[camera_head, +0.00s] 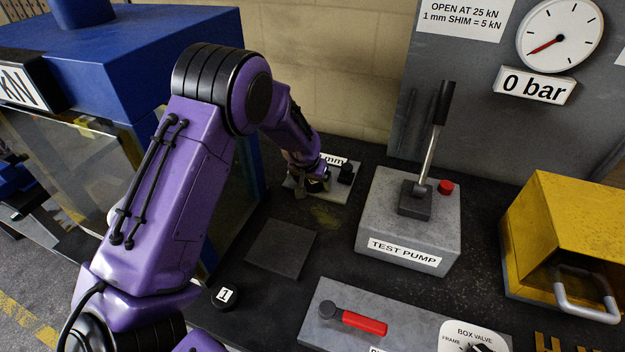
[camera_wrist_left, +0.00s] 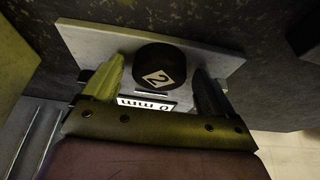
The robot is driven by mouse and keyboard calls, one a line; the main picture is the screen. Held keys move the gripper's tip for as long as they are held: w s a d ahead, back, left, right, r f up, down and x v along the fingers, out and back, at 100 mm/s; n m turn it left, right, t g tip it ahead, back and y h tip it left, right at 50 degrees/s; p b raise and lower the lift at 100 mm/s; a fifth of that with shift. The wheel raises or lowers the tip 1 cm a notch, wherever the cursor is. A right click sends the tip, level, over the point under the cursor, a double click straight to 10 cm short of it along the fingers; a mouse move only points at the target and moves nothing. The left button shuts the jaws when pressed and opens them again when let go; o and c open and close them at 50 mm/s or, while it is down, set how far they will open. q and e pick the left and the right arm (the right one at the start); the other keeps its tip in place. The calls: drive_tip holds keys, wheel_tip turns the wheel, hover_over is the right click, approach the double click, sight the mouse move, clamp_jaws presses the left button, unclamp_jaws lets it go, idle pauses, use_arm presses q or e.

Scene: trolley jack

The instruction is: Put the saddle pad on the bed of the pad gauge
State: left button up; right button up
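The pad gauge (camera_head: 337,192) is a light grey plate at the back of the bench, with an "mm" label. In the left wrist view its plate (camera_wrist_left: 88,42) carries a label reading 0 mm. A round black pad marked 2 (camera_wrist_left: 158,68) appears on or just above the plate; I cannot tell whether it rests there. My left gripper (camera_head: 314,181) is low over the gauge, its fingers on either side of this pad, with small gaps showing. Another black pad marked 1 (camera_head: 224,295) lies on the bench at front left. My right gripper is out of view.
A test pump (camera_head: 408,225) with an upright lever stands right of the gauge. A dark square plate (camera_head: 281,248) lies in front. A valve panel with a red handle (camera_head: 362,323) is at the front, a yellow box (camera_head: 560,215) at right, a blue press frame (camera_head: 150,60) at left.

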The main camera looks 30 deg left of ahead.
use_arm(q)
drive_tip(key=shift+r, duration=0.3)
drive_tip(key=b+v, duration=0.1)
drive_tip(key=v, duration=1)
drive_tip(key=shift+s+r+b, duration=0.2)
drive_tip(key=shift+r+b, duration=0.1)
drive_tip(key=shift+r, duration=0.05)
